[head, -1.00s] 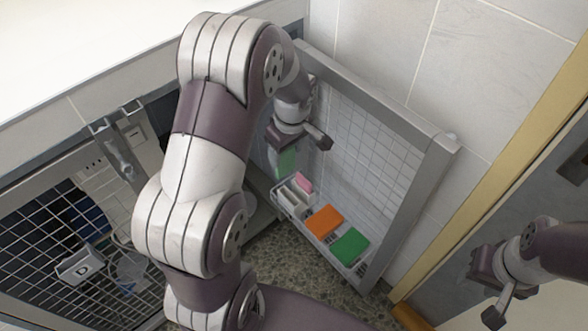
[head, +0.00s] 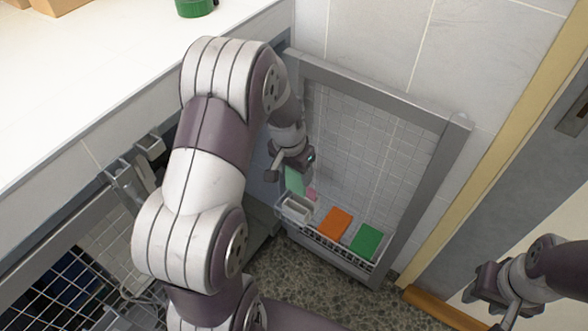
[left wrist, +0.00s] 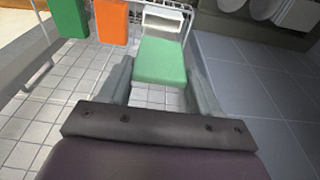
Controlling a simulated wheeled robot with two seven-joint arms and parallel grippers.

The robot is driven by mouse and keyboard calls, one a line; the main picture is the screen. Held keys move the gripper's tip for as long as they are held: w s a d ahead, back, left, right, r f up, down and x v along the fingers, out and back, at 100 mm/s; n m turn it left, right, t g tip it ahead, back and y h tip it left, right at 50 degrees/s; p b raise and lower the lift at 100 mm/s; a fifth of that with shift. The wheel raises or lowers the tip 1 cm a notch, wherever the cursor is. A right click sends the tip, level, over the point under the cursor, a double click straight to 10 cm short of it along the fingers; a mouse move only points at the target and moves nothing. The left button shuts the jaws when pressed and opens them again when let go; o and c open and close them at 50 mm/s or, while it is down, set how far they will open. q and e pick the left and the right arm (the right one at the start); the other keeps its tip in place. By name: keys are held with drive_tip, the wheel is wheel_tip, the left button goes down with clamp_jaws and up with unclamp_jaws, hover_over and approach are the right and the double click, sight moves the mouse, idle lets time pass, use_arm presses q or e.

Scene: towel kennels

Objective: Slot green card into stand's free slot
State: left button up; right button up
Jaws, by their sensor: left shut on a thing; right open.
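My left gripper (head: 291,166) is shut on a pale green card (head: 294,182). The card hangs down from it, just above the left end of a white wire rack (head: 325,246) on the open door. In the left wrist view, the card (left wrist: 160,62) sits between the two fingers, its far edge close to a white box-like holder (left wrist: 163,20). The holder also shows in the head view (head: 296,209); its inner slots are not clear. An orange card (head: 335,222) and a darker green card (head: 367,241) stand in the rack. My right gripper (head: 490,307) is open and empty at the lower right.
A small pink item (head: 312,194) is beside the held card. The door frame (head: 385,90) and tiled wall bound the rack. A white counter (head: 110,70) with a green container (head: 195,7) lies to the left. Wire kennel bars (head: 60,290) are at lower left.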

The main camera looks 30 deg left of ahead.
sight(294, 182)
use_arm(q)
wheel_tip(294, 182, down, 4)
drive_tip(key=b, duration=0.3)
drive_tip(key=shift+b, duration=0.4)
drive_tip(key=shift+f+b, duration=0.45)
drive_tip(key=shift+f, duration=0.55)
drive_tip(key=shift+f, duration=0.2)
drive_tip(key=shift+p, duration=0.45)
drive_tip(key=shift+r, duration=0.1)
